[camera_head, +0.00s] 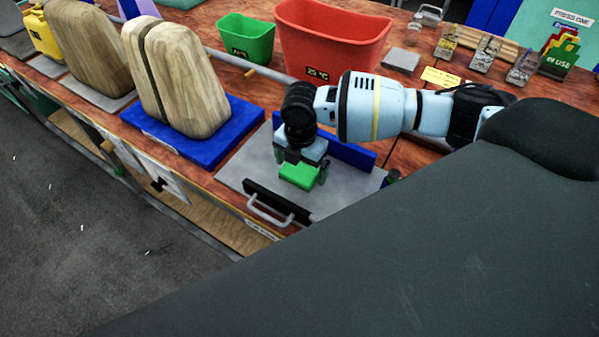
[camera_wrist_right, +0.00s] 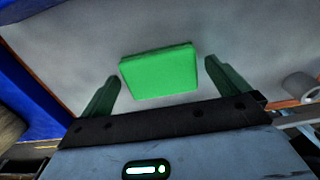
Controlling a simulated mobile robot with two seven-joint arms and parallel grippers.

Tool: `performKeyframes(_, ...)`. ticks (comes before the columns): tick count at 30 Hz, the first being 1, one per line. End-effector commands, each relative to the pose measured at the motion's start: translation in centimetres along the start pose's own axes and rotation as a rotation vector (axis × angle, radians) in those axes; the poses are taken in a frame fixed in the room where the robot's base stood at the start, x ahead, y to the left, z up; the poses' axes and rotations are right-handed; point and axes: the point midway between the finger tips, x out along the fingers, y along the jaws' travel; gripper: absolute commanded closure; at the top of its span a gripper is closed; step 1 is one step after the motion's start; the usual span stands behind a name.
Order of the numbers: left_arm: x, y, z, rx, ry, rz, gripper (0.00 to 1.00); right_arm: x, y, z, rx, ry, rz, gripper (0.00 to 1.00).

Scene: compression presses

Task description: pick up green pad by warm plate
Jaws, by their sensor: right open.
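The green pad (camera_head: 300,175) lies on a grey plate (camera_head: 237,169) at the middle of the bench in the head view. My right gripper (camera_head: 301,174) is open above the plate, with one finger on either side of the pad. In the right wrist view the green pad (camera_wrist_right: 160,72) sits between the two dark green fingers (camera_wrist_right: 160,85), with a gap to each finger. The plate has a black front strip with a metal handle (camera_head: 270,210). I cannot tell how warm the plate is. My left gripper is not in view.
Tall wooden blocks (camera_head: 185,75) stand on a blue base (camera_head: 225,128) to the left. A green bin (camera_head: 246,40) and a large red bin (camera_head: 330,45) stand behind. A low blue bar (camera_head: 350,151) runs along the plate's back. Clips and cards sit at the back right.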

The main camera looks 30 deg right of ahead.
Motion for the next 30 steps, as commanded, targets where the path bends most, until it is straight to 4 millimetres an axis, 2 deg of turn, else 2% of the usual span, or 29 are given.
performKeyframes(8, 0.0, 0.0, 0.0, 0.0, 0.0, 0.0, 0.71, 0.3, 0.0, 0.0, 0.0, 0.0, 0.002, 0.0)
performKeyframes(18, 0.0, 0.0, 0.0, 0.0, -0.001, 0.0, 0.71, 0.3, 0.0, 0.0, 0.0, 0.0, 0.002, 0.4)
performKeyframes(26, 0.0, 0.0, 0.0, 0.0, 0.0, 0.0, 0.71, -0.1, 0.1, 0.0, 0.0, -0.001, 0.003, 0.41)
performKeyframes(30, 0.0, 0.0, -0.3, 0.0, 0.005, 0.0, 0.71, -1.9, 0.1, 0.1, 0.0, -0.002, 0.007, 0.41)
